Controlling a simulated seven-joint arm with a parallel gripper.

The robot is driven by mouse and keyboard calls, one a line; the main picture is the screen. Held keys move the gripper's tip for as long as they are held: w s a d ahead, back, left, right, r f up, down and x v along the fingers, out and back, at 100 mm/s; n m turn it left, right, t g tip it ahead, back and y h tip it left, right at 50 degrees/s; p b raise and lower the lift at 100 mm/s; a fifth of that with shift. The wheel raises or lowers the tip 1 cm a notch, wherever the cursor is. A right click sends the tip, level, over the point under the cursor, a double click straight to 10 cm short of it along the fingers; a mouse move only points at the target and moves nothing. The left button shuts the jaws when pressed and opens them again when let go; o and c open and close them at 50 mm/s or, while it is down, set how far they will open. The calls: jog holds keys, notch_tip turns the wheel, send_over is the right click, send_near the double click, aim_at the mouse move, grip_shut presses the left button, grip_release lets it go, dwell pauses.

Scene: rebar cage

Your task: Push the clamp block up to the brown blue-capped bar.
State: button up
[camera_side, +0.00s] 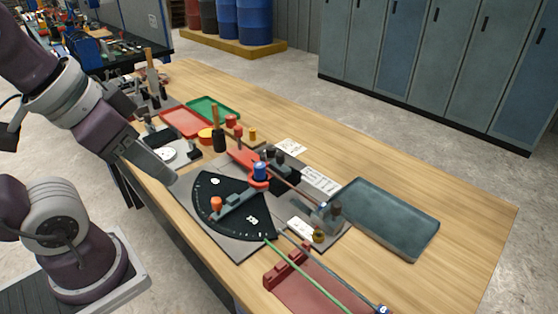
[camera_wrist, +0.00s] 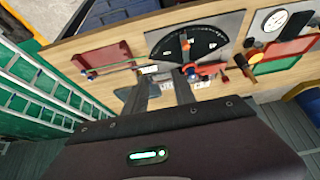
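A black fan-shaped angle plate (camera_side: 236,205) lies on a grey board, with a grey arm carrying an orange knob (camera_side: 216,203) and a blue-topped post (camera_side: 260,171) in a red holder. A brown bar (camera_side: 290,188) runs from the red part toward a grey block (camera_side: 326,213) at the board's right. A thin dark bar (camera_side: 335,274) with a blue end lies in front, beside a green bar (camera_side: 310,276). I cannot tell for sure which part is the clamp block. My gripper (camera_side: 172,179) is above the board's left edge. In the wrist view its fingers (camera_wrist: 161,75) are apart, with nothing seen between them.
A dark tray (camera_side: 390,218) stands at the right; a red slotted rack (camera_side: 290,275) is at the front. Red (camera_side: 185,122) and green (camera_side: 213,108) trays, a dial and tools lie behind on the left. Bare wood shows at the table's right end.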

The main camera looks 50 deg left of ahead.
dwell(0.4)
jog(key=o, duration=0.3)
jog(key=shift+w+r, duration=0.15)
jog(key=shift+w, duration=0.05)
jog(key=w+r+g, duration=0.1)
jog(key=w+r, duration=0.2)
jog(key=w, duration=0.4)
jog(key=n+g, duration=0.3)
jog(key=g, duration=0.1)
send_over(281, 152)
jog(key=f, duration=1.3)
jog(key=shift+s+d, duration=0.2)
jog(key=shift+s, duration=0.15)
jog(key=shift+g, duration=0.3)
jog(key=f, duration=0.8)
jog(key=shift+w+a+f, duration=0.2)
jog(key=shift+w, duration=0.15)
grip_shut()
